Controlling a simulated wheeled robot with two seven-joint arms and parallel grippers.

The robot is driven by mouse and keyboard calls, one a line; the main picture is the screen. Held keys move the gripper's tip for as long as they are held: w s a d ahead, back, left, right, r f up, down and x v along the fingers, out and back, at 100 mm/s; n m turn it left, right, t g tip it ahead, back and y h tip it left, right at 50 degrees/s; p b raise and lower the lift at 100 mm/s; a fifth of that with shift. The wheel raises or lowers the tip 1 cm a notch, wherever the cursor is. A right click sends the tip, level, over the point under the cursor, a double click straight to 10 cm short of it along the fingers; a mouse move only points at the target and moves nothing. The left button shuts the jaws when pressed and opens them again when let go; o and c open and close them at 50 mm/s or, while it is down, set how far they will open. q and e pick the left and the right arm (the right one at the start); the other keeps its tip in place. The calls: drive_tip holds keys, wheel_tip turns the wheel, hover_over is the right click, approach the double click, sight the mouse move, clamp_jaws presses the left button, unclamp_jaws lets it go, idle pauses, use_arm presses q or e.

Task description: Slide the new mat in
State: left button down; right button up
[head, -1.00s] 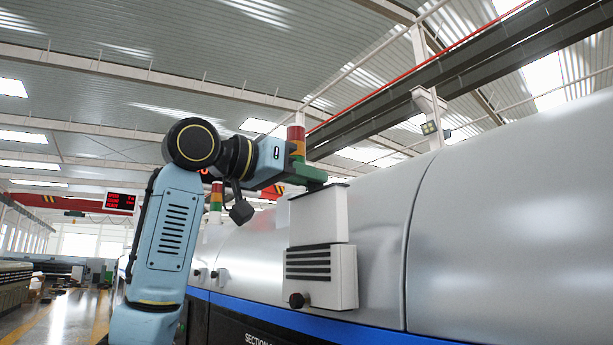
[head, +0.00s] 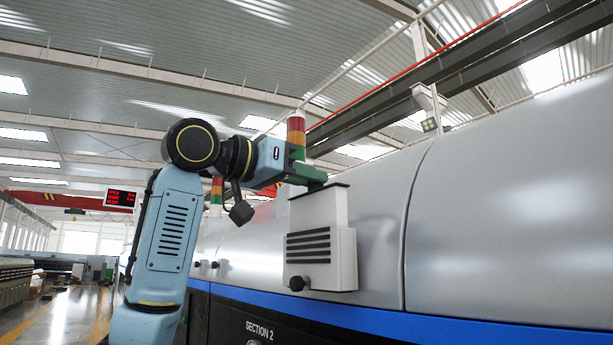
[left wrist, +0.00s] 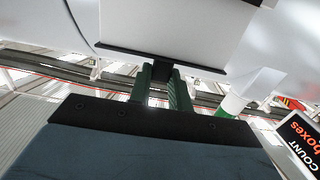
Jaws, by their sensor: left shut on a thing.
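The new mat (head: 319,210) is a pale, upright panel with a dark top edge. It stands with its lower part inside the white slotted housing (head: 320,262) on the side of the silver machine. Its upper part shows above the housing. My left gripper (head: 312,174) is at the mat's top edge, shut on its dark tab. In the left wrist view the green fingers (left wrist: 162,82) close around this tab, and the pale mat face (left wrist: 180,25) lies beyond. The mat's lower end is hidden in the housing. My right gripper is not in view.
The silver machine (head: 500,210) fills the right side, with a blue stripe and a "SECTION 2" label below. A dark knob (head: 297,284) sits low on the housing. Signal lights (head: 296,135) rise behind my left gripper. An open aisle (head: 62,315) runs at the left.

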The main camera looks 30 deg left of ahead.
sight(310, 215)
use_arm(q)
drive_tip(key=shift+f+b, duration=2.4)
drive_tip(key=shift+f, duration=0.75)
drive_tip(key=c, duration=1.2)
unclamp_jaws()
drive_tip(key=b+v, duration=0.2)
drive_tip(key=v, duration=1.1)
drive_tip(key=shift+s+b, duration=0.2)
drive_tip(key=shift+b, duration=0.1)
drive_tip(key=shift+a+r, duration=0.1)
